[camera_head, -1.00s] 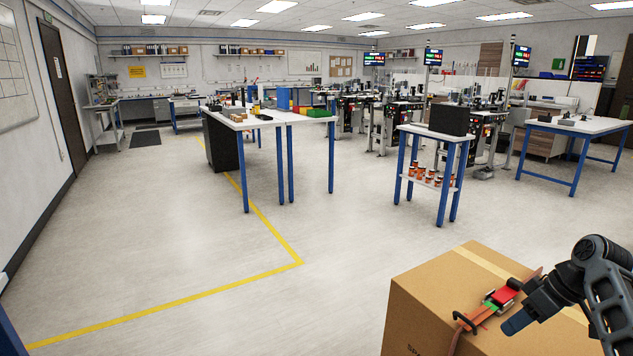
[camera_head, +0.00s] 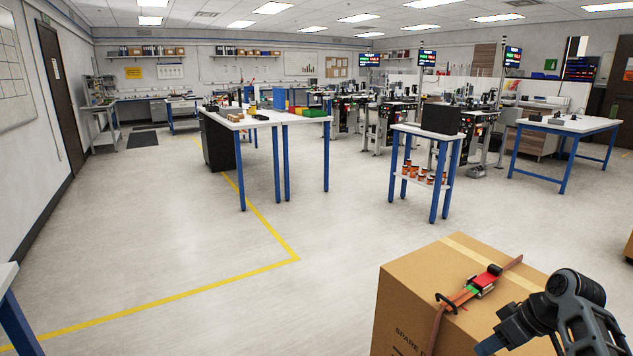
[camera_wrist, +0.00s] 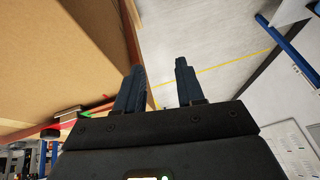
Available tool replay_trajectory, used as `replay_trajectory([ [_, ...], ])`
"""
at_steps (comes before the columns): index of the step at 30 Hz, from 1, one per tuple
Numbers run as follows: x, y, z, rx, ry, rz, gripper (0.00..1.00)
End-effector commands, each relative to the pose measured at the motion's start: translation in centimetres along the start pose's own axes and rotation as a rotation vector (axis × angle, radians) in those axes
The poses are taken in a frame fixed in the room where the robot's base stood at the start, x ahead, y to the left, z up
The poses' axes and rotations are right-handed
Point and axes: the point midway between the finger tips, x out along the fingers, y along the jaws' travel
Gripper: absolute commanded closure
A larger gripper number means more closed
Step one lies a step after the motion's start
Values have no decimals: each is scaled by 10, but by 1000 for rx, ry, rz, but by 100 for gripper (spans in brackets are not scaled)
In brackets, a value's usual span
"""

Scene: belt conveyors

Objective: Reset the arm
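My gripper (camera_wrist: 160,88) shows in the wrist view with its two dark fingers apart and nothing between them. In the head view my dark arm is at the lower right, in front of a cardboard box; the fingertips there are partly cut off by the bottom edge. The cardboard box (camera_head: 408,300) has printed lettering on its side. An orange-brown strap with a red and green buckle (camera_head: 484,282) lies across its top and hangs over the front edge. In the wrist view the box (camera_wrist: 60,60) fills the left side, close beside the fingers.
A white table with blue legs (camera_head: 265,122) stands mid-room. Another blue-legged table (camera_head: 570,124) is at right. A table corner (camera_head: 8,275) shows at lower left. The floor with yellow lines is open.

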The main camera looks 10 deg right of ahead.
Motion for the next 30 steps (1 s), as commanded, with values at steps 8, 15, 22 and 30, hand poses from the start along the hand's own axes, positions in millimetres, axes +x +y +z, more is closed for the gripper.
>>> replay_trajectory([
  [8,57,-50,29,50,64,61,62],
  [15,103,-122,79,117,166,155,62],
  [22,111,-188,136,169,272,245,62],
  [30,75,-256,200,198,409,337,62],
])
